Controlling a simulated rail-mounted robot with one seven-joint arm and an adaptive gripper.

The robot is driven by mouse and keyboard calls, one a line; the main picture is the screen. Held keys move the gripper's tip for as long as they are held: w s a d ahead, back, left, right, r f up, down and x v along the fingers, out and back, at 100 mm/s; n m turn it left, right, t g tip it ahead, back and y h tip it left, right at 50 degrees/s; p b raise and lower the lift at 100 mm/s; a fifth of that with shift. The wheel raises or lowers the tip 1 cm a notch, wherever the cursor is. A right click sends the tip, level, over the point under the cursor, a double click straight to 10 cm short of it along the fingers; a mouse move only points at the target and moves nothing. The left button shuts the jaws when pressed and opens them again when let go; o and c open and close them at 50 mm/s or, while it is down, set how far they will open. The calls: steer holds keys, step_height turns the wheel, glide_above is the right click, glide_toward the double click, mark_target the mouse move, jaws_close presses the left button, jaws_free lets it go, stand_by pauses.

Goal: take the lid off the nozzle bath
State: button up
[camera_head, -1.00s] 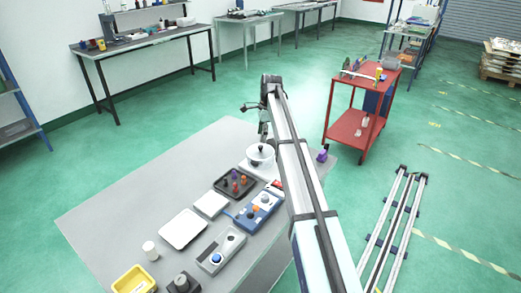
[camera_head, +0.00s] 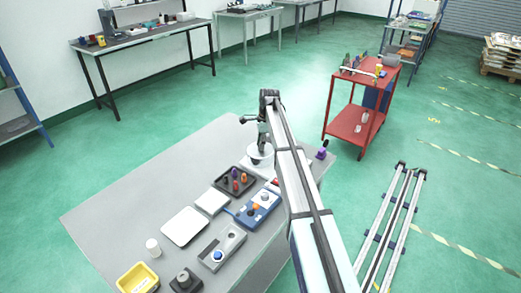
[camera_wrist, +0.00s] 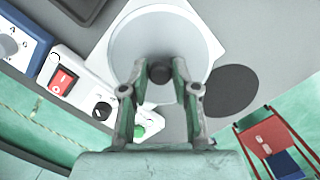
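The nozzle bath (camera_head: 257,161) is a round white pot at the far end of the grey table, partly hidden by my arm. In the wrist view its pale round lid (camera_wrist: 185,30) fills the upper middle, with a dark round knob (camera_wrist: 160,73) in the centre. My gripper (camera_wrist: 159,66) is above the lid with its two fingers on either side of the knob. Narrow gaps seem to show between fingers and knob, so it looks open. In the head view my gripper (camera_head: 263,144) points down over the bath. The lid appears seated on the bath.
A white box with a red switch (camera_wrist: 66,80) stands close beside the bath. A dark round patch (camera_wrist: 231,92) lies on the table on the other side. A dark tray (camera_head: 234,183) of coloured pieces is nearby. A red cart (camera_head: 350,125) stands beyond the table.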

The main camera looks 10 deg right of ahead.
jaws_close()
steer(key=shift+r, duration=0.15)
